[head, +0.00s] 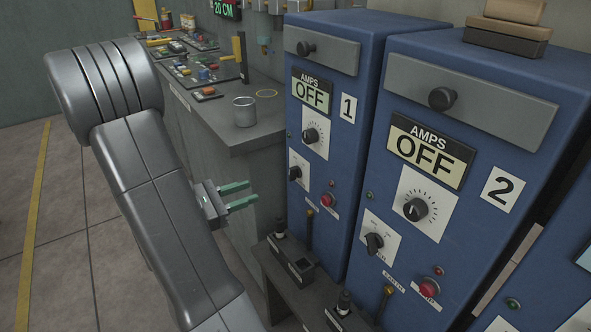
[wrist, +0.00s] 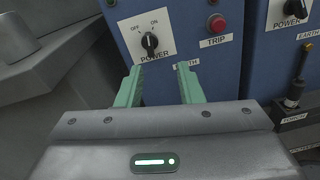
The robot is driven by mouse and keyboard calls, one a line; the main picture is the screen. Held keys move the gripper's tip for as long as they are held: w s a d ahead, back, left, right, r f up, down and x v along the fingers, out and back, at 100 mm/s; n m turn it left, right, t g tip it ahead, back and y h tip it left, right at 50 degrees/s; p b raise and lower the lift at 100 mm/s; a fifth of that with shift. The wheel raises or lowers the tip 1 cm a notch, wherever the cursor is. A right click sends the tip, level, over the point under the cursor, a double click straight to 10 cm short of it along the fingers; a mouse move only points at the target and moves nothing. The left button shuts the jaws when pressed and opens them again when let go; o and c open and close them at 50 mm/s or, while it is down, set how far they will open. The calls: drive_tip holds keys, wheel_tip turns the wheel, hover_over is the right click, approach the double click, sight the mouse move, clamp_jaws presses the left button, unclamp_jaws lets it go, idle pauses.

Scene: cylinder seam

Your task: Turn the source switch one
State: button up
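Blue cabinet one (head: 329,240) carries the number 1 and a display (head: 311,93) reading AMPS OFF. Its source switch, a black knob (head: 295,173) on a white plate, is low on its front. In the wrist view this knob (wrist: 150,42) sits above the word POWER, with OFF and ON marks over it; its exact setting is hard to tell. My gripper (head: 253,194) has green fingers, spread apart and empty, to the left of and below the knob. In the wrist view the open fingers (wrist: 160,75) point at the panel just below the knob, apart from it.
A red TRIP button (wrist: 217,23) is right of the switch. Cabinet two (head: 450,265) with its own power knob (head: 374,242) stands to the right. A low shelf with torch holders (head: 300,266) is below.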

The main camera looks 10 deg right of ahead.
sight(289, 173)
drive_tip(key=shift+n+t, duration=0.3)
drive_tip(key=shift+t, duration=0.1)
drive_tip(key=x, duration=0.4)
drive_tip(key=w+x, duration=0.1)
drive_tip(key=x, duration=0.8)
drive_tip(key=shift+w+f+b, duration=0.2)
drive_tip(key=shift+w+b, duration=0.1)
drive_tip(key=shift+b, duration=0.1)
clamp_jaws()
